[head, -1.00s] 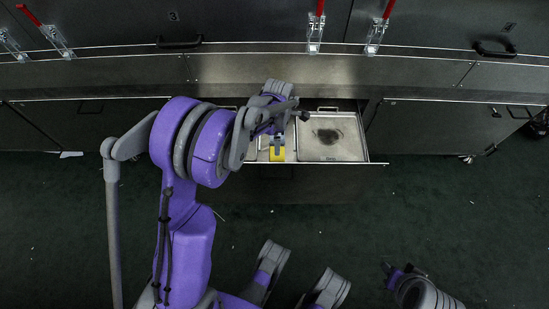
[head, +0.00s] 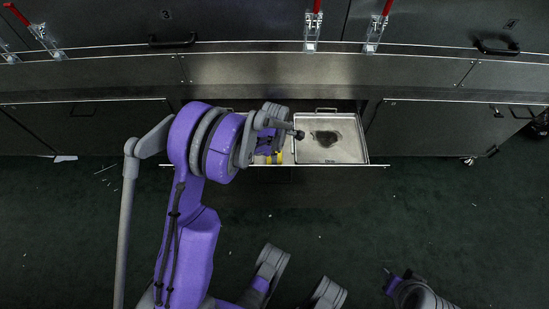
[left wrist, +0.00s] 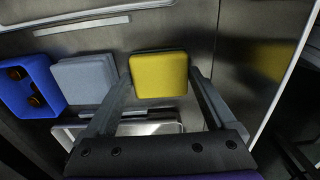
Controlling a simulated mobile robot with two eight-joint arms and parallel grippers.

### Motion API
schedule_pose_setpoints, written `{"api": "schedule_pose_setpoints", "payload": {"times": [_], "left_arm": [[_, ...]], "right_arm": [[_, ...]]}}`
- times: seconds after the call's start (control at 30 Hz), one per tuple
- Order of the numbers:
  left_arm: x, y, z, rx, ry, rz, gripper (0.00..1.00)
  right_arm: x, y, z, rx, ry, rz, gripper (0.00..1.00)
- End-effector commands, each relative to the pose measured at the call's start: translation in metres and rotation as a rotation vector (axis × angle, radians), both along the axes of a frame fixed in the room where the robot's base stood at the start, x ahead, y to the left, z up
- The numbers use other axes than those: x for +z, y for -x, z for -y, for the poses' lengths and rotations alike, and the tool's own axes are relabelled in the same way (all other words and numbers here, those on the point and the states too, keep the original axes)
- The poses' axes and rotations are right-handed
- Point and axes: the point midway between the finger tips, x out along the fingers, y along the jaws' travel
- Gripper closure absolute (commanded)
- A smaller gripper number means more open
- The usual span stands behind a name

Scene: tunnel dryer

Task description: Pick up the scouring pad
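A yellow block-shaped pad (left wrist: 159,75) lies in the open drawer, and it shows only in part in the head view (head: 275,158) beneath my left arm. My left gripper (left wrist: 160,80) is over the drawer. Its two fingers are apart, one on each side of the yellow pad, with narrow gaps at both sides. A light grey pad (left wrist: 85,86) lies to the left of the yellow one. I cannot tell from its look alone which is the scouring pad. My right gripper (head: 388,273) is low at the right, far from the drawer, too small to read.
A blue container (left wrist: 30,86) with orange-brown round pieces is left of the grey pad. A metal tray (head: 352,157) with a dark stain fills the drawer's right part. Metal drawer walls are close around. The dark green floor (head: 450,210) is mostly clear.

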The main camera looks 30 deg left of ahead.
Motion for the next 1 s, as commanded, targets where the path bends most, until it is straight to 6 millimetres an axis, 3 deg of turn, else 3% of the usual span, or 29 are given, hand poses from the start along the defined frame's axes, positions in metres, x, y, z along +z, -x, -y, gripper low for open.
{"api": "schedule_pose_setpoints", "payload": {"times": [0.03, 0.2, 0.3, 0.57, 1.0], "left_arm": [[0.0, 0.0, 0.0, 0.0, 0.0, 0.0, 0.22], [0.0, 0.0, 0.0, 0.0, 0.0, 0.0, 0.52], [0.0, 0.0, 0.0, 0.0, 0.0, 0.0, 0.66], [0.005, 0.0, 0.0, 0.0, 0.0, 0.0, 0.66], [0.085, 0.0, 0.0, 0.0, -0.001, 0.001, 0.66]], "right_arm": [[0.0, 0.0, 0.0, 0.0, 0.0, 0.0, 0.58], [0.0, 0.0, 0.0, 0.0, 0.0, 0.0, 0.58], [0.0, 0.0, 0.0, 0.0, 0.0, 0.0, 0.58], [0.002, 0.0, 0.0, 0.0, 0.0, 0.0, 0.58], [0.028, 0.004, 0.0, 0.0, 0.0, 0.007, 0.58]]}}
